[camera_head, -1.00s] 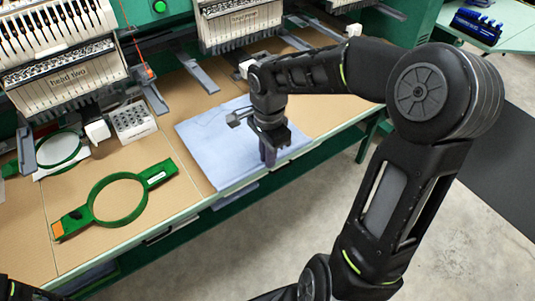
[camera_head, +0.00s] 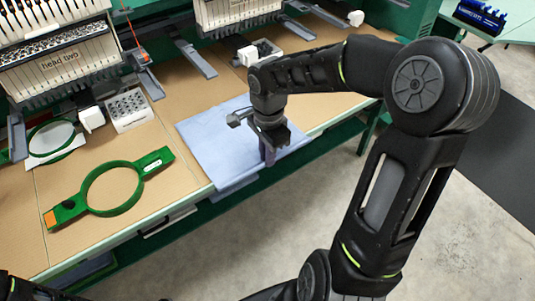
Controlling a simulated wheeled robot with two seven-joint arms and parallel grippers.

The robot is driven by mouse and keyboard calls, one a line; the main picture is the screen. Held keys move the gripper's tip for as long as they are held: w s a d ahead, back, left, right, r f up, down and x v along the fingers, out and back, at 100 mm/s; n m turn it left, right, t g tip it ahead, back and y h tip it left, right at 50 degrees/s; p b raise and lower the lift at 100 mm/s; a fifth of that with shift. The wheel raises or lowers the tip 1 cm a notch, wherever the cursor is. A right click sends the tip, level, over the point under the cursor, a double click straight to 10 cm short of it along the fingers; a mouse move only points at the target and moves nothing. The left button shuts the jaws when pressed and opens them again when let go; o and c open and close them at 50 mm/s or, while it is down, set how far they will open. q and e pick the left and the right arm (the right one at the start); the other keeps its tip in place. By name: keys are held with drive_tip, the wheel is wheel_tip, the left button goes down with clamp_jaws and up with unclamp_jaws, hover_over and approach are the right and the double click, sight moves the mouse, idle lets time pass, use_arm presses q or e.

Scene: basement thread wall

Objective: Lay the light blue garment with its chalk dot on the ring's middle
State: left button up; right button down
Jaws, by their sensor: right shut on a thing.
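The light blue garment (camera_head: 205,139) lies folded flat on the tan table, its front edge hanging a little over the table's front rim. My right gripper (camera_head: 269,155) points down at the garment's right part and is shut on its cloth; the fingertips are small in the view. I cannot make out a chalk dot. The green ring (camera_head: 87,205) lies flat on the table to the left of the garment, apart from it, with bare tabletop inside it. An arm of mine shows at the lower left corner, but my left gripper is not in view.
The embroidery head marked "head two" (camera_head: 60,60) stands behind the ring. A white bobbin box (camera_head: 129,110) and a second green hoop with white backing (camera_head: 50,140) sit at the back. The tabletop (camera_head: 170,195) between ring and garment is clear.

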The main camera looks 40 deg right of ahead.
idle(0.6)
drive_tip(key=c, duration=1.4)
unclamp_jaws()
wheel_tip(320, 180, up, 8)
drive_tip(key=shift+s+f+b, duration=0.1)
drive_tip(key=shift+b, duration=0.25)
